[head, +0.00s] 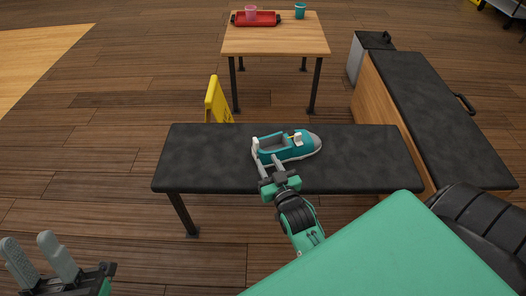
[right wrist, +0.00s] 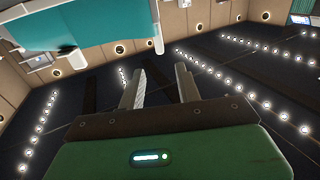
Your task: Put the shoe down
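A teal and grey shoe (head: 290,146) with a pale toe is at the middle of the dark bench top (head: 350,165), toe to the right. It looks upright; whether its whole sole touches the bench I cannot tell. My right gripper (head: 265,158) is at the shoe's heel end, its fingers apart. My left gripper (head: 38,250) is open and empty at the lower left.
A wooden table (head: 275,40) at the back holds a red tray (head: 265,19), a pink cup (head: 251,12) and a teal cup (head: 300,10). A yellow floor sign (head: 216,100) stands behind the bench. Another black-topped bench (head: 440,115) is at right. Bench top is clear either side of the shoe.

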